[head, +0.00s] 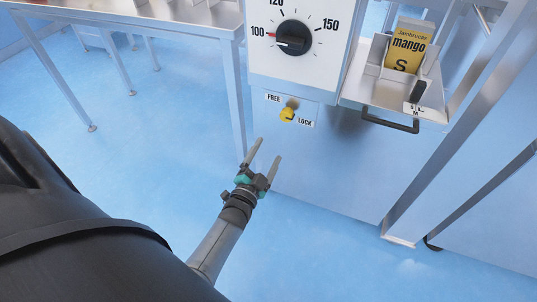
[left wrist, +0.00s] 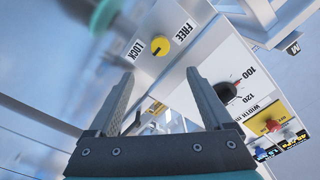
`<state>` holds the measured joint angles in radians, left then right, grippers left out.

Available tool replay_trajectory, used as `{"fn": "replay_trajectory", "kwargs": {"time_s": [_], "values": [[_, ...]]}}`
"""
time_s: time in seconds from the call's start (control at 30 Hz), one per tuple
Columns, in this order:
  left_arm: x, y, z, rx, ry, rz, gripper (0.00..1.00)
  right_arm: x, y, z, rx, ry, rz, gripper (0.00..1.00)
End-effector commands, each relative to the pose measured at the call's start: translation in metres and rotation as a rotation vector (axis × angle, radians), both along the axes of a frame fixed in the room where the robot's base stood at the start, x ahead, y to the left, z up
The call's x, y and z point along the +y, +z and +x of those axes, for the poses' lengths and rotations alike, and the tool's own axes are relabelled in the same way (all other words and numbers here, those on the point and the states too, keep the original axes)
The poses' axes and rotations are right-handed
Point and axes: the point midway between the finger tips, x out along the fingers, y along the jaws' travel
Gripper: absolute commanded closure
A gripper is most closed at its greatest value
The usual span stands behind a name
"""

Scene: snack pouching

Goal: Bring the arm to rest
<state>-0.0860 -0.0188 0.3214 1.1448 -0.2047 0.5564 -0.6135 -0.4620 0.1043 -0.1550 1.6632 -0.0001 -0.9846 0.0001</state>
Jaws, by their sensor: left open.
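My left gripper (head: 265,163) is open and empty in the head view, a little below the yellow lock knob (head: 287,115) on the machine front. In the left wrist view its two fingers (left wrist: 165,105) stand apart with nothing between them. The yellow knob also shows in that view (left wrist: 159,45), beyond the fingertips and apart from them, between the words LOCK and FREE. My right gripper is not in view.
A machine with a dial (head: 293,38) stands ahead. To its right, a metal tray (head: 392,97) with a black handle (head: 390,122) holds a yellow mango pouch (head: 409,45). A steel table (head: 190,12) stands at the upper left. The blue floor (head: 150,150) is open at left.

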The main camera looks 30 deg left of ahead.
Motion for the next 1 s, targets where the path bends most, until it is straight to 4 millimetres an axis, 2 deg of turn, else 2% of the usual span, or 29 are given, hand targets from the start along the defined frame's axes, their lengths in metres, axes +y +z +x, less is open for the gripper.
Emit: {"fn": "replay_trajectory", "kwargs": {"time_s": [0.53, 0.67, 0.77, 0.87, 1.0], "values": [[0.0, 0.0, 0.0, -0.001, -0.001, 0.0, 0.16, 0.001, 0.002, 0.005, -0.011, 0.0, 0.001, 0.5], [-0.004, -0.01, -0.003, 0.037, -0.009, -0.028, 0.16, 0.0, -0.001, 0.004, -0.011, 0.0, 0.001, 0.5], [-0.014, -0.035, -0.014, 0.132, -0.028, -0.1, 0.16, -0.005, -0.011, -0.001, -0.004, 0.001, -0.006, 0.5], [-0.03, -0.075, -0.036, 0.286, -0.043, -0.209, 0.16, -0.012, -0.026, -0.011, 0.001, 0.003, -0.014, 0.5], [-0.052, -0.135, -0.089, 0.539, -0.032, -0.363, 0.16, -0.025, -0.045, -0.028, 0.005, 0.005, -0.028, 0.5]]}}
